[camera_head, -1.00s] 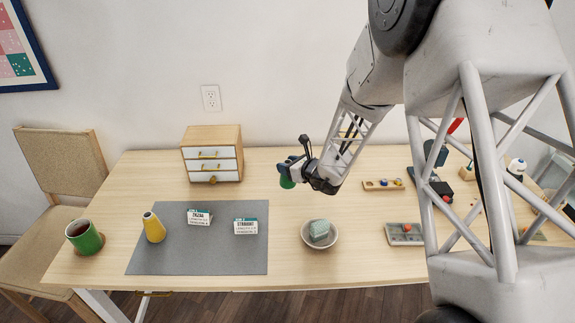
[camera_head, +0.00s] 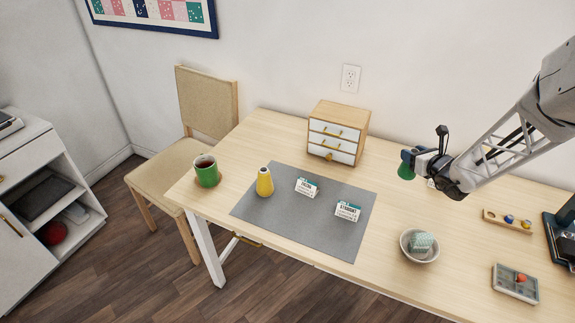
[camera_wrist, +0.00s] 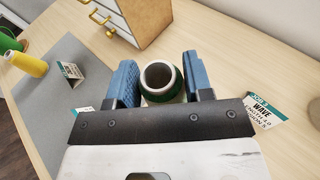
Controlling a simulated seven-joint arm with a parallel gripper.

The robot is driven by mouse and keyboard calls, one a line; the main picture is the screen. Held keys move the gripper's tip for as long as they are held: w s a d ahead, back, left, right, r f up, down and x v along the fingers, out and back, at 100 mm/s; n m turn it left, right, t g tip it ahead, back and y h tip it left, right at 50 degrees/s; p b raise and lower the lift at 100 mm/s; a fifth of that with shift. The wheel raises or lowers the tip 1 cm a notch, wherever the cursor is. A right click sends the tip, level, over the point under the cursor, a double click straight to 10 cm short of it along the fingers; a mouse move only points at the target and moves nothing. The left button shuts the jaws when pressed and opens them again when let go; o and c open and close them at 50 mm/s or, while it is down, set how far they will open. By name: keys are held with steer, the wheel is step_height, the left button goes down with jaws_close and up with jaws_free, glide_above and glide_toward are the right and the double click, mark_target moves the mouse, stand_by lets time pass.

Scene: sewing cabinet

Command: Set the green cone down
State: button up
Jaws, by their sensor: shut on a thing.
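The green cone (camera_head: 404,171) is in my gripper (camera_head: 411,160), above the wooden table at the right of the small drawer cabinet. In the wrist view the cone (camera_wrist: 160,78) shows end-on, with a pale open rim, between two blue finger pads. My gripper is shut on it. A grey mat (camera_head: 290,225) lies on the table. A yellow cone (camera_head: 264,183) stands upright at its left part. Two label cards (camera_head: 307,187) and (camera_head: 348,211) stand on the mat.
The drawer cabinet (camera_head: 336,131) stands at the back. A green mug (camera_head: 207,174) is at the left end. A bowl (camera_head: 419,253) with a pale green block, a parts tray (camera_head: 515,284) and a wooden holder (camera_head: 505,222) lie to the right. The mat's front is clear.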

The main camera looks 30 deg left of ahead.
step_height(320, 180, up, 12)
steer(key=s+a+n+g+y, duration=0.25)
steer(key=a+n+g, duration=0.3)
steer(key=a, duration=3.75)
step_height(320, 180, down, 11)
steer(key=y, duration=0.1)
steer(key=shift+g, duration=0.35)
steer(key=shift+w+f, duration=0.1)
steer(key=shift+f, duration=0.15)
step_height(320, 180, down, 6)
steer(key=shift+f, duration=1.9)
